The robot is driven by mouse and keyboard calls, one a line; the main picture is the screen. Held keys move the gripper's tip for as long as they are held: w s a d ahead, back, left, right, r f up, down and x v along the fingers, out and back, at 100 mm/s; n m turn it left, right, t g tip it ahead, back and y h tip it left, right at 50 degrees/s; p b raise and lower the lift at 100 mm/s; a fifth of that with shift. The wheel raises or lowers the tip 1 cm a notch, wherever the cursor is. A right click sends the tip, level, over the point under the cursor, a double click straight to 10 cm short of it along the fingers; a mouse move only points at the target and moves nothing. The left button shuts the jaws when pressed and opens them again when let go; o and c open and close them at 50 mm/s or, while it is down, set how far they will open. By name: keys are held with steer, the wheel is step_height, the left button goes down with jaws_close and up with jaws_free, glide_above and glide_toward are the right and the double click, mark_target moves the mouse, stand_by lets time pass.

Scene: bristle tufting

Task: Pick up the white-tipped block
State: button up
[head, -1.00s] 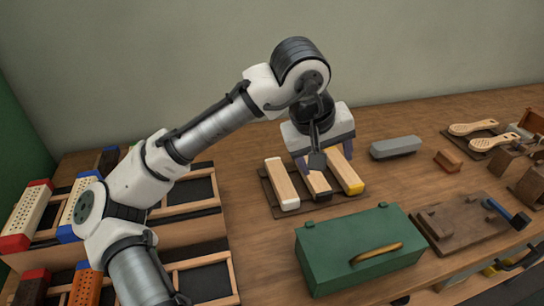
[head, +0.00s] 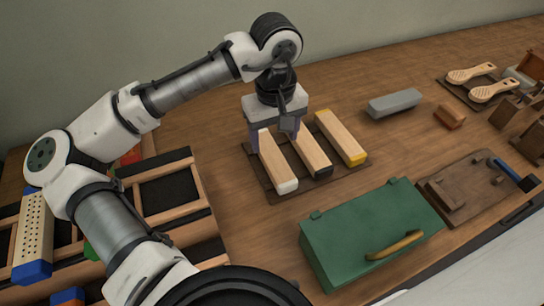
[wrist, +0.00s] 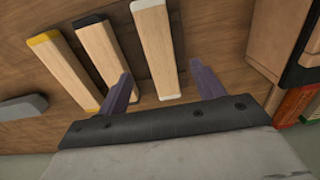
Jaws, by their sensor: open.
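The white-tipped block (head: 275,160) is a long pale wooden bar lying on a dark tray (head: 318,184), its white end toward the front. It also shows in the wrist view (wrist: 156,50). My gripper (head: 274,138) is open, pointing down at the block's far end. Nothing is held. I cannot tell how far the fingertips are above the tray.
A black-tipped block (head: 311,153) and a yellow-tipped block (head: 342,139) lie to the right on the same tray. A green toolbox (head: 365,230) stands in front. A grey block (head: 395,103) lies at right. Wooden racks (head: 170,205) stand at left.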

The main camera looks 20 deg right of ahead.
mark_target(273, 155)
steer(key=f, duration=0.5)
steer(key=w+f, duration=0.1)
steer(key=f, duration=0.1)
steer(key=shift+f, duration=0.2)
steer(key=shift+c, duration=0.2)
steer(key=c, duration=1.1)
steer(key=shift+r, duration=0.15)
step_height(273, 155, up, 20)
steer(key=shift+f+p, duration=0.1)
steer(key=shift+p, duration=0.25)
